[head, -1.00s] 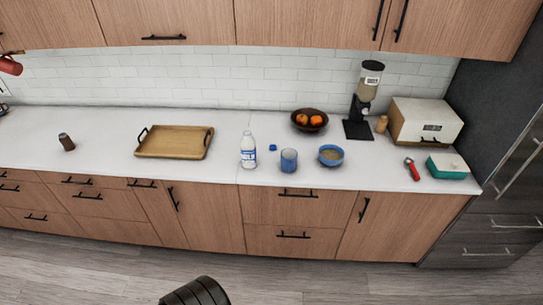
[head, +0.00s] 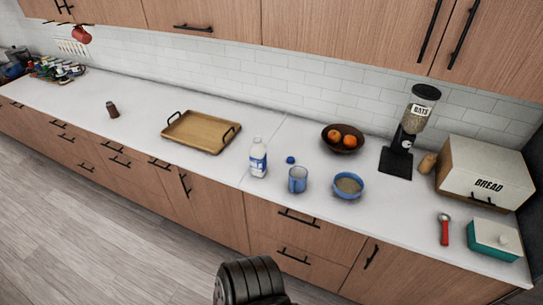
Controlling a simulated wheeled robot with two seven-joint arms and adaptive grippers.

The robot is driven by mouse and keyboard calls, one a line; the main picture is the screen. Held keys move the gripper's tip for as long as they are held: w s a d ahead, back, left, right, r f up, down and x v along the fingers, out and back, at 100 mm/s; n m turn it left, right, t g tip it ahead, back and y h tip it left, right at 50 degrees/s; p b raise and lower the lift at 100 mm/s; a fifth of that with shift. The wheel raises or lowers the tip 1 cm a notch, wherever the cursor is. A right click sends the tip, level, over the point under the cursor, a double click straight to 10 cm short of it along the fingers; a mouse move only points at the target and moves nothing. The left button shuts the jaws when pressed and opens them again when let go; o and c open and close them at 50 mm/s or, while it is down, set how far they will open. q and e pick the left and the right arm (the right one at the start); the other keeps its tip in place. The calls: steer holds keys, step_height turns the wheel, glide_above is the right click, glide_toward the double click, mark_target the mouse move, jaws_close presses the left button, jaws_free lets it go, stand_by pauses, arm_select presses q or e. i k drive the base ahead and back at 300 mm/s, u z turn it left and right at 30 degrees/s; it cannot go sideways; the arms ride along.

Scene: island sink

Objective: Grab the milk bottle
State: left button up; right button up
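The milk bottle (head: 258,158), white with a blue label, stands upright on the white counter (head: 225,172), near the front edge. Its cap is off or not visible; a small blue round thing (head: 290,160) lies to its right. A dark ribbed part of my own body shows at the bottom of the head view, well in front of the counter. Neither gripper can be seen.
A blue mug (head: 297,180) and a blue bowl (head: 348,186) stand right of the bottle. A wooden tray (head: 184,143) lies to its left. Behind are a fruit bowl (head: 343,147) and an oats dispenser (head: 397,166). The bread box (head: 484,177) is far right.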

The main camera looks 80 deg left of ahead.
mark_target(257, 151)
steer(key=u, duration=0.3)
steer(key=i, duration=0.75)
steer(key=u, duration=1.35)
steer(key=i, duration=0.7)
steer(key=u, duration=0.8)
